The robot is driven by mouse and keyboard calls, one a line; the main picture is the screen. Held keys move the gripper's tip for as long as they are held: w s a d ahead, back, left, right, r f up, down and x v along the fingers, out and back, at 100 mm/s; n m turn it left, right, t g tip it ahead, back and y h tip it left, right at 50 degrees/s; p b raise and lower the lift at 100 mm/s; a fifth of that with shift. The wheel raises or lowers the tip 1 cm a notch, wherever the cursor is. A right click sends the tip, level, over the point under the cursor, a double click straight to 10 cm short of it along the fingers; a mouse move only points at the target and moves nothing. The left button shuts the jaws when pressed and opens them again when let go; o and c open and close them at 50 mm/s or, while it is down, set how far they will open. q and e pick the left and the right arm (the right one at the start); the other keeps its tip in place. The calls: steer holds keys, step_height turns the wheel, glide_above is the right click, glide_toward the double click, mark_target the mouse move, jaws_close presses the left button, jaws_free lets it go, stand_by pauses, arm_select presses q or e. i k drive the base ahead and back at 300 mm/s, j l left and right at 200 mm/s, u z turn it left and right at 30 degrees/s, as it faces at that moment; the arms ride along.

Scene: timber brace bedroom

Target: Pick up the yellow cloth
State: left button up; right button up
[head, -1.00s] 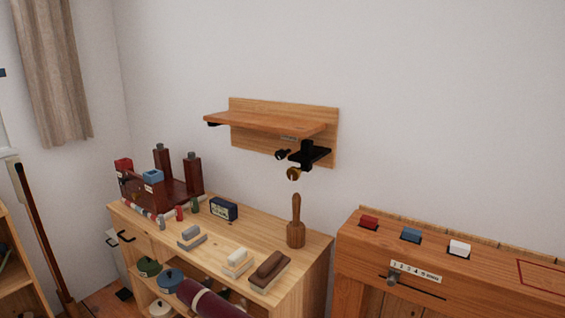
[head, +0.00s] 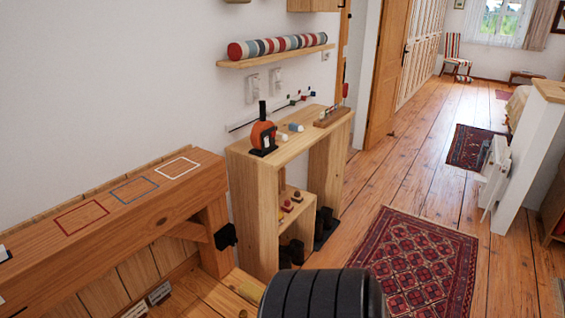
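I see no yellow cloth that I can make out in the head view. Neither of my grippers is in view.
A wooden bench with red, blue and white outlines (head: 133,188) stands at left. Beside it is a narrow wooden stand (head: 252,178) with an orange-and-black item (head: 263,136) on top. A striped roll (head: 278,46) lies on a wall shelf. A red patterned rug (head: 415,262) covers open floor.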

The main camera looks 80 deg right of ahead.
mark_target(248, 290)
steer(key=z, duration=2.1)
